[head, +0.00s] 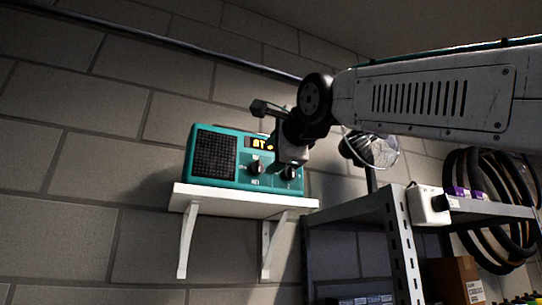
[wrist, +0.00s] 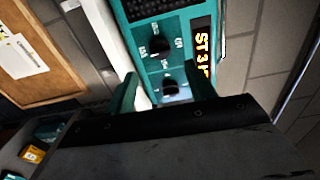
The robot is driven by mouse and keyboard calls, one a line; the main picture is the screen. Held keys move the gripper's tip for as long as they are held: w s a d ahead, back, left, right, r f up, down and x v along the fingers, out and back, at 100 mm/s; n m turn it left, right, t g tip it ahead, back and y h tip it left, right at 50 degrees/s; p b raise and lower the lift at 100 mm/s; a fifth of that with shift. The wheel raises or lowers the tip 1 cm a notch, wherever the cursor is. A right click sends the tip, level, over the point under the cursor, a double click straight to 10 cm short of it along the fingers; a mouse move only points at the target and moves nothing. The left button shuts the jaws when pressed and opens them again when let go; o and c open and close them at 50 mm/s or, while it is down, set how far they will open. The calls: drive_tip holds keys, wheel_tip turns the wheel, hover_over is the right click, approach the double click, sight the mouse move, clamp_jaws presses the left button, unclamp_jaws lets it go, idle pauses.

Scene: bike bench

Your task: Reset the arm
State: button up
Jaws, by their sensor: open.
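My gripper (head: 290,152) is at the end of my arm, which reaches in from the right in the head view. It is in front of the right part of a teal radio (head: 216,155) and hides part of its lit display. In the wrist view my gripper (wrist: 163,88) is open, one finger on each side of the lower dark knob (wrist: 170,88). I cannot tell whether the fingers touch the radio. Nothing is held between them. A second knob (wrist: 160,45) sits above it, beside the lit display (wrist: 202,48).
The radio stands on a white wall shelf (head: 240,199) with brackets. A grey metal rack (head: 400,240) at the right holds a white box (head: 427,205), hanging black tyres and a cardboard box (head: 455,280). A round lamp-like thing (head: 375,150) is behind my arm. The wall at left is clear.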

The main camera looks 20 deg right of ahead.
idle(0.5)
wheel_tip(320, 180, down, 29)
drive_tip(key=s+n+g, duration=0.2)
drive_tip(key=n+g, duration=0.6)
drive_tip(key=n, duration=0.4)
drive_tip(key=s+d+f+n+g, duration=0.1)
drive_tip(key=s+f+n+g, duration=0.1)
drive_tip(key=s+f, duration=0.4)
drive_tip(key=s+d+f+n+g, duration=0.1)
drive_tip(key=s+f+g, duration=0.3)
drive_tip(key=f, duration=1)
drive_tip(key=s+d+f+n+g, duration=0.1)
drive_tip(key=s+f+n+g, duration=0.1)
drive_tip(key=s+f, duration=0.7)
drive_tip(key=shift+s+f+n+g, duration=0.4)
drive_tip(key=shift+s+n, duration=0.2)
drive_tip(key=shift+s, duration=0.1)
drive_tip(key=shift+c, duration=0.3)
